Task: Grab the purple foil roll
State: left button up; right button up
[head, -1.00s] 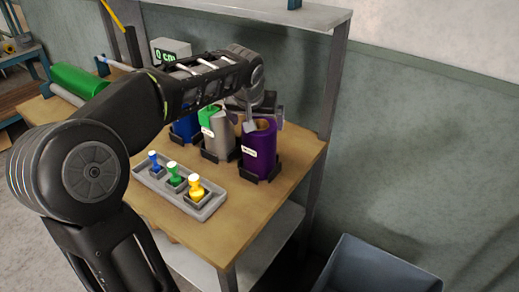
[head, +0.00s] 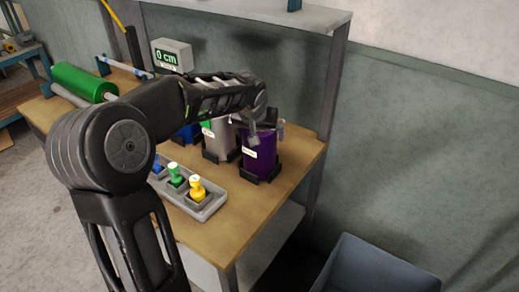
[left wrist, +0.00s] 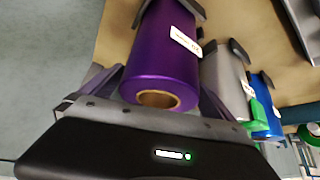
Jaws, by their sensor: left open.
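The purple foil roll (head: 259,158) stands upright in a dark holder at the right end of the bench, with a white label on its side. My left gripper (head: 256,132) is over the top of it. In the left wrist view the purple roll (left wrist: 165,62) lies between the two open fingers of my left gripper (left wrist: 160,85), with its brown core end near the palm. The fingers show a gap to the roll on at least one side. My right gripper is not in view.
A silver roll (head: 219,140) and a blue roll (head: 187,133) stand left of the purple one. A grey tray (head: 207,209) with colored stamp-like pieces lies in front. A green roll (head: 84,82) is at the back left. A blue-grey bin (head: 375,265) stands at the lower right.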

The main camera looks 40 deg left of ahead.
pick_arm(q)
jog(key=shift+c, duration=0.2)
dwell(0.3)
jog(key=c, duration=1.6)
jog(key=shift+r, duration=0.1)
jog(key=shift+c, duration=0.9)
jog(key=shift+r, duration=0.1)
